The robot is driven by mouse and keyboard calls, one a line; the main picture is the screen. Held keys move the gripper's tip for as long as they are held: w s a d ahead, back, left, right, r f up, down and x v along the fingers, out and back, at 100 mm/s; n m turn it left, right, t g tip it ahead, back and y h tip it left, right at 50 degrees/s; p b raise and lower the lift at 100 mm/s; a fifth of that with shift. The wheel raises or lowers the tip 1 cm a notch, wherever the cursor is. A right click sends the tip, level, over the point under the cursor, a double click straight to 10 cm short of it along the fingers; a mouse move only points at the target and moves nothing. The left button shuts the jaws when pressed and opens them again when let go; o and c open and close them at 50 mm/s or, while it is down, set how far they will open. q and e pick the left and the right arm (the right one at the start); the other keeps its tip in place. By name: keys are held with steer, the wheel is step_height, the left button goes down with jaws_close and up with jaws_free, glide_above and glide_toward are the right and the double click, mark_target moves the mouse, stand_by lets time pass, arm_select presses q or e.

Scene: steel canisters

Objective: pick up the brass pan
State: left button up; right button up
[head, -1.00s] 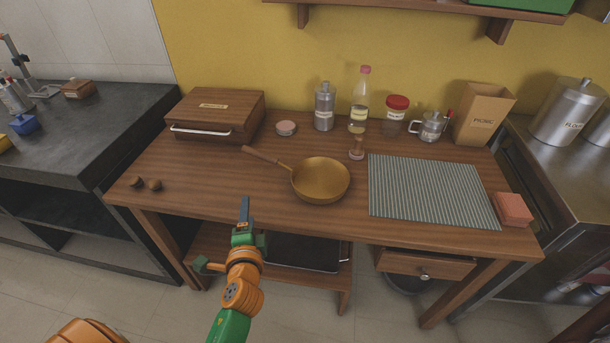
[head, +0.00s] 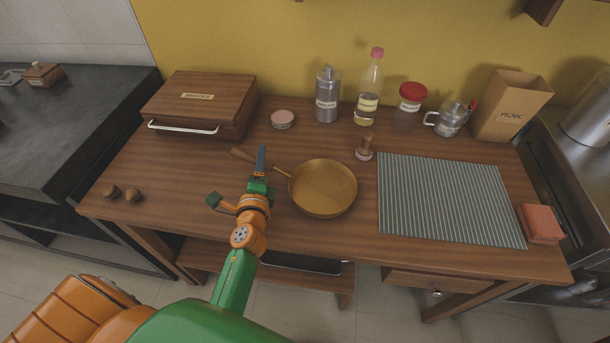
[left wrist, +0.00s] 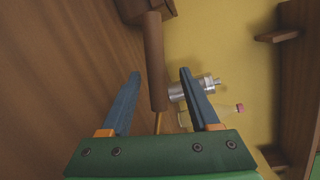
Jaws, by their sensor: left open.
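The brass pan (head: 323,188) sits on the wooden table, its brown handle (head: 242,155) pointing to the back left. My left gripper (head: 261,151) is at the handle in the head view, its finger covering part of it. In the left wrist view the handle (left wrist: 153,62) runs between the two spread blue fingers of my left gripper (left wrist: 160,72), with a gap on each side. The pan's bowl is hidden in that view. My right gripper is not in view.
A wooden box (head: 203,104) stands at the back left. A steel canister (head: 327,96), a bottle (head: 368,90) and a red-lidded jar (head: 409,106) stand along the back. A stamp-like wooden piece (head: 365,149) and a striped mat (head: 445,200) lie right of the pan.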

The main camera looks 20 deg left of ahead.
arm_select(q)
steer(key=x, duration=0.4)
steer(key=shift+a+f, duration=0.2)
steer(key=shift+a, duration=0.15)
steer(key=shift+s+r, duration=0.1)
steer(key=shift+c, duration=1.3)
jaws_close()
